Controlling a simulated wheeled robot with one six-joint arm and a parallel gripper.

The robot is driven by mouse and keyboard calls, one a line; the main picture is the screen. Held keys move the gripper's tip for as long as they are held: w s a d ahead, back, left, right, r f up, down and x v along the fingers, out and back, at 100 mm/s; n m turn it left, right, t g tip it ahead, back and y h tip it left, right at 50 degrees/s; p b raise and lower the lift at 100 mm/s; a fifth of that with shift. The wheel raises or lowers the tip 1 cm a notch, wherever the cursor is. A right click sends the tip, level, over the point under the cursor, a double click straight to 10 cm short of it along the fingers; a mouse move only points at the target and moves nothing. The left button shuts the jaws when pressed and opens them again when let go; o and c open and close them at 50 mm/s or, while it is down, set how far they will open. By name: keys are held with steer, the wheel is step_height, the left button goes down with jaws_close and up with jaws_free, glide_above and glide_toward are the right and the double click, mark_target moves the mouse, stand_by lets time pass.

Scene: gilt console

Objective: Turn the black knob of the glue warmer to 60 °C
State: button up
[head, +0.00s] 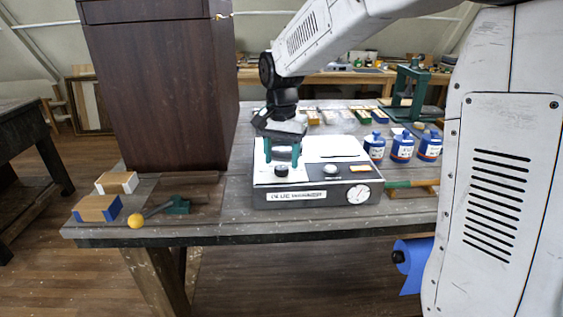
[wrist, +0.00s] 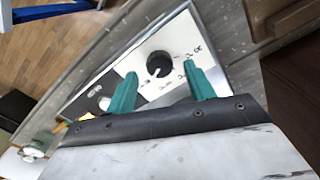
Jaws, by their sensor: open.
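The glue warmer (head: 315,195) is a white-topped box with a dark front, standing near the front edge of the workbench. Its black knob (head: 281,171) sits on the left part of the top panel. The knob also shows in the wrist view (wrist: 159,64), with a pale pointer line and printed marks around it; the numbers are too small to read surely. My gripper (head: 282,162) has green fingers and is open above the knob. In the wrist view its fingertips (wrist: 160,75) lie on either side of the knob's near side, apart from it. Nothing is held.
A round dial (head: 359,194) and a pale button (head: 331,169) are on the warmer's right part. Blue bottles (head: 402,147) stand right of it. A tall dark cabinet (head: 160,85) stands left. Sanding blocks (head: 97,208) and a yellow-ended tool (head: 136,220) lie front left.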

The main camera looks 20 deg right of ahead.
mark_target(281, 167)
step_height(281, 167, up, 6)
steer(key=shift+f, duration=0.1)
stand_by(0.5)
